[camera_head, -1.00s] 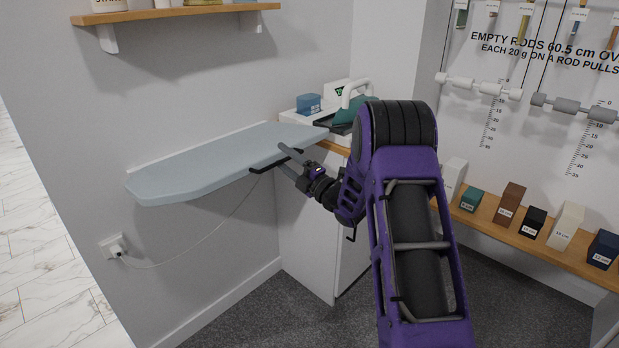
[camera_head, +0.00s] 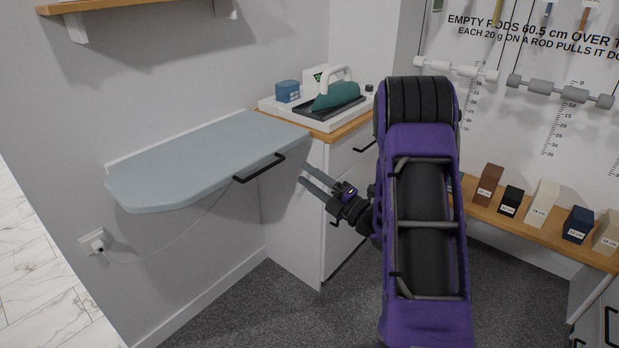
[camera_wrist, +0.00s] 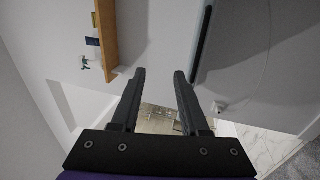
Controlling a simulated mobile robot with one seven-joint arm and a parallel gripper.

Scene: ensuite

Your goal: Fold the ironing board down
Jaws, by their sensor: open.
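The ironing board (camera_head: 200,160) stands out level from the left wall, with a pale blue-grey cover. A black bar handle (camera_head: 259,168) is fixed along its front edge. My gripper (camera_head: 303,174) is to the right of the handle and slightly lower, apart from it, with its two fingers open and empty. In the wrist view the open fingers (camera_wrist: 159,74) point toward the wall and floor, with nothing between them. A dark bar that looks like the handle (camera_wrist: 202,45) is just right of the fingertips there.
A cabinet (camera_head: 290,225) with a wooden top stands right of the board, close behind my gripper. It carries a green iron (camera_head: 336,95) on a tray. A cord runs to a wall socket (camera_head: 95,241). A shelf (camera_head: 540,222) with several blocks is at right.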

